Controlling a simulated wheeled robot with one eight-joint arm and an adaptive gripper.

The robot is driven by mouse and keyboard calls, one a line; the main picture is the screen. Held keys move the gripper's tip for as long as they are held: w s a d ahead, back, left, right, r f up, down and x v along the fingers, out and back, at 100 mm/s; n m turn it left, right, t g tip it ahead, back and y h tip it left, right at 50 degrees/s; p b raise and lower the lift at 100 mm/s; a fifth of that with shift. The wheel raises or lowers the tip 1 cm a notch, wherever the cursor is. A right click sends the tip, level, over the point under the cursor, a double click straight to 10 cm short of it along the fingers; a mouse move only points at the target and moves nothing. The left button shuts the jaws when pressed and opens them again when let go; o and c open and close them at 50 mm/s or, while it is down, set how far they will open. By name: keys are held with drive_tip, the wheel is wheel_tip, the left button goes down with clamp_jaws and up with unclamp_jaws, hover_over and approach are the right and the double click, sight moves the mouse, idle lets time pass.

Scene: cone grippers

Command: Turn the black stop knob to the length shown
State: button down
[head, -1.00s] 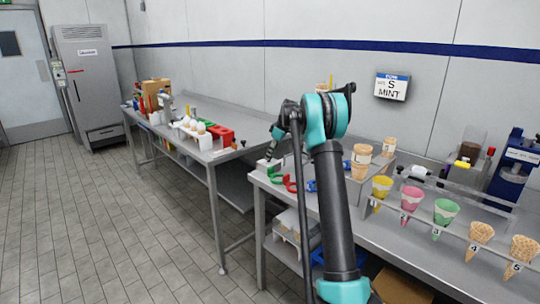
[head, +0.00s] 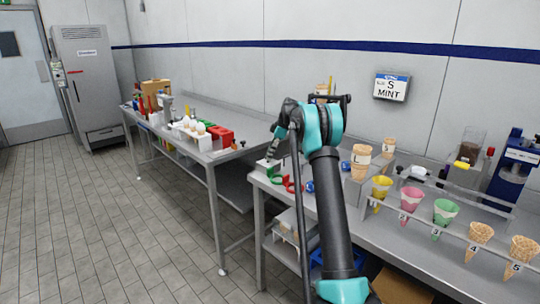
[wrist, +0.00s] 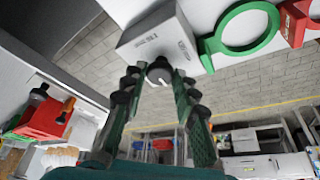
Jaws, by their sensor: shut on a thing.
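The black stop knob (wrist: 160,74) sits on the near face of a pale grey box (wrist: 158,38) in the wrist view, with a white mark at its lower edge. My gripper (wrist: 160,80) has its two fingertips shut on the knob, one on each side. In the head view the gripper (head: 275,153) is small, over the far left corner of the near table, at the small box (head: 268,165). The wall sign (head: 391,86) reads S and MINT. The length scale on the box is too small to read.
A green ring (wrist: 243,27) and a red one (wrist: 298,22) lie beside the box. Stacked cones (head: 361,160) and a rack of numbered cones (head: 445,212) stand to the right on the table. A second table (head: 215,152) stands at left; the floor there is clear.

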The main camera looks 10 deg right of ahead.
drive_tip(key=c, duration=1.2)
unclamp_jaws()
drive_tip(key=shift+o, duration=0.2)
drive_tip(key=v, duration=1.2)
